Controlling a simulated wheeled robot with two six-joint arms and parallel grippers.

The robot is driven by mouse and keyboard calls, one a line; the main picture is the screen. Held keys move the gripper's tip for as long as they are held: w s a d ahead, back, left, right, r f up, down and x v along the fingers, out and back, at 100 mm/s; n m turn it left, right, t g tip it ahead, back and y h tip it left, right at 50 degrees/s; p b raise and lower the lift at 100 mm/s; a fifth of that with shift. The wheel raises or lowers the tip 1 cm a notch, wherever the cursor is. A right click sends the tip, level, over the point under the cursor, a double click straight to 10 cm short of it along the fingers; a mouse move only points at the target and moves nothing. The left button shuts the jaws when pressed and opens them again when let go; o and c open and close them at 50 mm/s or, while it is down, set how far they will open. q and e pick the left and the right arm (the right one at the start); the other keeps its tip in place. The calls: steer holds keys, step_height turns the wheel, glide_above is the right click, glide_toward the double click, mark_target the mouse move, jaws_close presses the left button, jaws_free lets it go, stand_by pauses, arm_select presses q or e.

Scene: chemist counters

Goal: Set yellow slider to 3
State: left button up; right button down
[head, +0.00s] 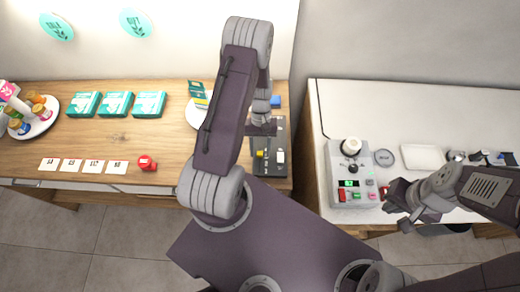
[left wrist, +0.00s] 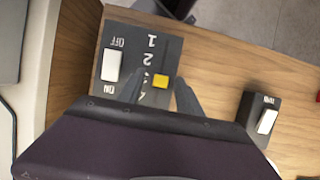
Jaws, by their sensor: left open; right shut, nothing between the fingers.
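The yellow slider (left wrist: 160,81) is a small square knob on a dark panel (left wrist: 175,47) with white numbers in the left wrist view. The 1 and 2 read clearly; the lower numbers are partly hidden by a finger. The knob is near the lower numbers, but its exact mark cannot be told. My left gripper (left wrist: 158,90) is open, with one finger on each side of the knob; contact cannot be told. In the head view the slider (head: 260,154) shows below my left gripper (head: 262,128). My right gripper (head: 400,207) is shut and empty, beside the grey control box.
A white ON/OFF switch (left wrist: 111,66) is on the same panel, close to the left finger. A separate dark switch box (left wrist: 262,117) stands to the right. The grey control box (head: 348,160) is on the right counter. Boxes (head: 115,104) and cards (head: 93,165) lie left.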

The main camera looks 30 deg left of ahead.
arm_select(q)
steer(key=b+v, duration=0.1)
steer(key=v, duration=0.8)
steer(key=shift+b, duration=0.3)
steer(key=shift+s+a, duration=0.1)
steer(key=d+r+m+t+y+b, duration=0.1)
steer(key=d+r+m+t+b, duration=0.15)
steer(key=d+r, duration=0.3)
steer(key=s+d+f+m+t+y+b, duration=0.1)
steer(key=s+d+m+t, duration=0.1)
steer(key=s, duration=0.4)
steer(key=shift+d+f+m+t, duration=0.35)
steer(key=shift+d+m, duration=0.2)
steer(key=shift+m, duration=0.3)
